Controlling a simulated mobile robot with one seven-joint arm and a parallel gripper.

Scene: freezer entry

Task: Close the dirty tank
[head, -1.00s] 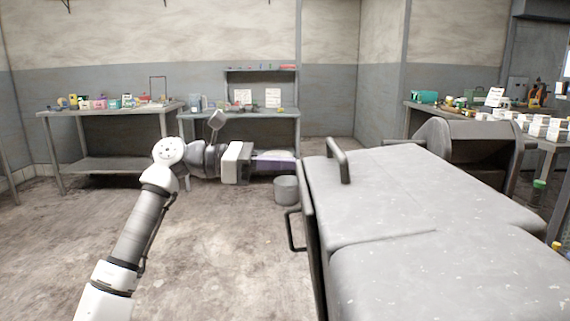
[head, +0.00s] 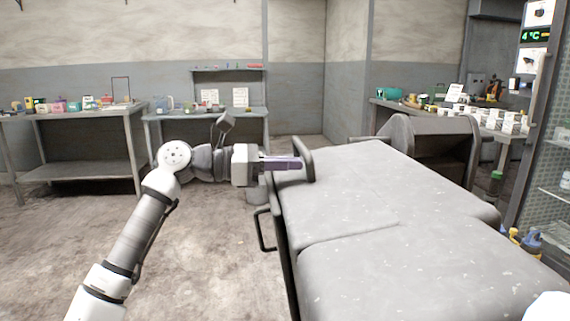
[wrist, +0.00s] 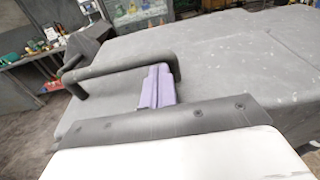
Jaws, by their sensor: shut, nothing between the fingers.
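The big grey tank (head: 350,260) fills the right half of the head view, with a flat, speckled top in two panels. A dark bar handle (head: 306,160) stands up at the left edge of the far panel; it also shows in the wrist view (wrist: 105,68). That panel lies about level with the near one. My gripper (head: 299,163) has purple fingers, shut and empty, pointing right at the handle. In the wrist view my gripper (wrist: 160,68) overlaps the handle's end, close to it; I cannot tell whether they touch.
A second dark handle (head: 263,229) juts from the tank's left side. Cluttered benches (head: 70,112) line the back left, and a glass-door cabinet (head: 555,170) stands at right. The floor at left is clear.

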